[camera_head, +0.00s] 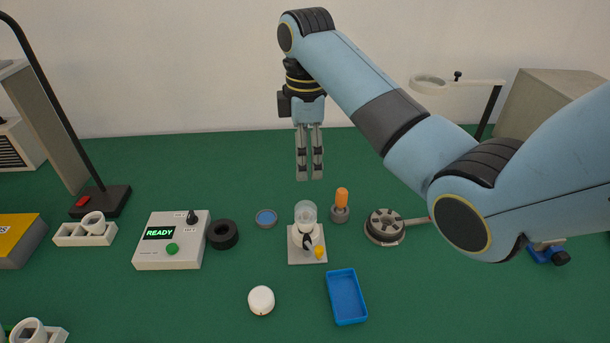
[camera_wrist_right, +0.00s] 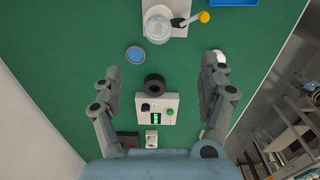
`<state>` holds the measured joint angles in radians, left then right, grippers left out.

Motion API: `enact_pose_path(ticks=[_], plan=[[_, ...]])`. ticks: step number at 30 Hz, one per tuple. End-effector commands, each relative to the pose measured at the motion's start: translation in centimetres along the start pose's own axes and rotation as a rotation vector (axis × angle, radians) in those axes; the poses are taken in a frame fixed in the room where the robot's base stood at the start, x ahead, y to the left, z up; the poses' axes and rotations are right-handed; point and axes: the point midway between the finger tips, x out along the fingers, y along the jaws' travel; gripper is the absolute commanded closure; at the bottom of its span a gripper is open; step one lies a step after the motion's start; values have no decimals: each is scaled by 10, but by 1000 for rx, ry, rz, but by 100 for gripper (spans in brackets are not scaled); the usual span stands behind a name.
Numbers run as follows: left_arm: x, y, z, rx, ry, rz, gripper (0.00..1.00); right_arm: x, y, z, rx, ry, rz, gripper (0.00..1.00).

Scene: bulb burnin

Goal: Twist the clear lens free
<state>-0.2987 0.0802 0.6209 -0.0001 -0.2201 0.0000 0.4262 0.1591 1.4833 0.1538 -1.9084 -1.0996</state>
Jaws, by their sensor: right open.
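The clear lens (camera_head: 306,211) is a see-through cup on top of a white fixture (camera_head: 306,257) with a square base, a dark lever and a yellow knob. In the right wrist view the lens (camera_wrist_right: 158,28) is near the top edge, beyond my fingertips. My right gripper (camera_head: 310,178) points down above the table, with its fingertips higher in the picture than the lens and apart from it. In the wrist view its two fingers (camera_wrist_right: 160,68) are spread wide with nothing held between them. My left gripper is not in view.
A READY box (camera_head: 172,242) and black ring (camera_head: 223,234) are left of the fixture. A blue-topped disc (camera_head: 266,218) and orange-handled tool (camera_head: 341,200) flank it. A white puck (camera_head: 261,300) and blue tray (camera_head: 346,297) lie in front. A round grey device (camera_head: 386,227) stands right.

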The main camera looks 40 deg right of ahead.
Motion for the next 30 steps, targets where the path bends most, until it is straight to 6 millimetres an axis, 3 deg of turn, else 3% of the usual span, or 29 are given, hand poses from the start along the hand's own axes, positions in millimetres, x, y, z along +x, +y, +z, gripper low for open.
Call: enact_pose_path(ticks=[1,9,17,30], plan=[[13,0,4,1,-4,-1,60,14,0,0,0,0,-1,24],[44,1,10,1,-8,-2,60,45,0,0,0,-1,-1,24],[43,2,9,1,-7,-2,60,65,-1,0,0,-2,-5,24],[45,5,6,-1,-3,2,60,141,-1,0,0,-2,-3,24]])
